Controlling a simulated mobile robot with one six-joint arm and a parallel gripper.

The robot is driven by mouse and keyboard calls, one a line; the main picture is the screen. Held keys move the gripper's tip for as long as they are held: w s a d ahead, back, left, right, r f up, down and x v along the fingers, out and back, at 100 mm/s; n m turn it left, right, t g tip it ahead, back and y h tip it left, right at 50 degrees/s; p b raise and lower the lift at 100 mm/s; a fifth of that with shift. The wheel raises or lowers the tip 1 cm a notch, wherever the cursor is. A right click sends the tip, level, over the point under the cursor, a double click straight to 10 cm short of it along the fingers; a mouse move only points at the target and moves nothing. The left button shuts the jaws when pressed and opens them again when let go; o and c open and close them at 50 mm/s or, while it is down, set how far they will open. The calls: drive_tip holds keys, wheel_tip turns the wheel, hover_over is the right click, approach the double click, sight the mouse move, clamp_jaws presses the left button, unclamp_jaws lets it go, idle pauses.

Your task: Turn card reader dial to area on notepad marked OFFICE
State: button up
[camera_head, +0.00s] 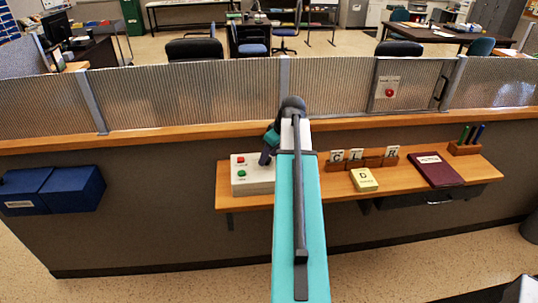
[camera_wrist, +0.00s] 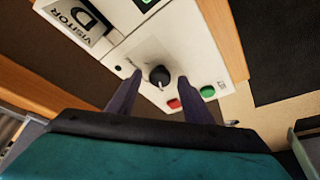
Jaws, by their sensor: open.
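The white card reader (camera_head: 252,182) sits on the left end of the wooden shelf, with a red and a green button. In the wrist view its black round dial (camera_wrist: 158,76) shows a light pointer mark. My gripper (camera_wrist: 159,78) is open, with its two dark fingers apart on either side of the dial; contact cannot be told. A card reading VISITOR and D (camera_wrist: 88,22) is at the reader's upper left in the wrist view. The yellow notepad (camera_head: 363,180) shows a large D; the smaller line below is too small to read. The arm partly hides the reader in the head view.
A wooden rack (camera_head: 372,163) holds cards marked C, L and R. A maroon book (camera_head: 436,170) and a pen holder (camera_head: 464,148) stand farther right on the shelf (camera_head: 340,191). A ribbed glass partition (camera_head: 200,97) rises behind. A blue box (camera_head: 70,190) is at left.

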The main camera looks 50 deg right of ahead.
idle(0.3)
drive_tip(key=c, duration=1.1)
drive_tip(key=shift+o, duration=0.2)
drive_tip(key=shift+a+f+m, duration=0.1)
drive_tip(key=shift+m, duration=0.4)
drive_tip(key=m+h, duration=0.1)
drive_tip(key=m, duration=0.1)
drive_tip(key=m+h+b, duration=0.1)
drive_tip(key=m, duration=0.1)
drive_tip(key=shift+a+m, duration=0.2)
drive_tip(key=shift+m, duration=0.1)
drive_tip(key=m, duration=0.2)
drive_tip(key=m+g+h, duration=0.1)
drive_tip(key=m, duration=0.1)
drive_tip(key=m+g+h, duration=0.1)
drive_tip(key=m, duration=0.1)
drive_tip(key=shift+w+a+b, duration=0.2)
drive_tip(key=shift+w+b, duration=0.05)
drive_tip(key=shift+b, duration=0.05)
drive_tip(key=o, duration=1.1)
drive_tip(key=shift+c, duration=0.2)
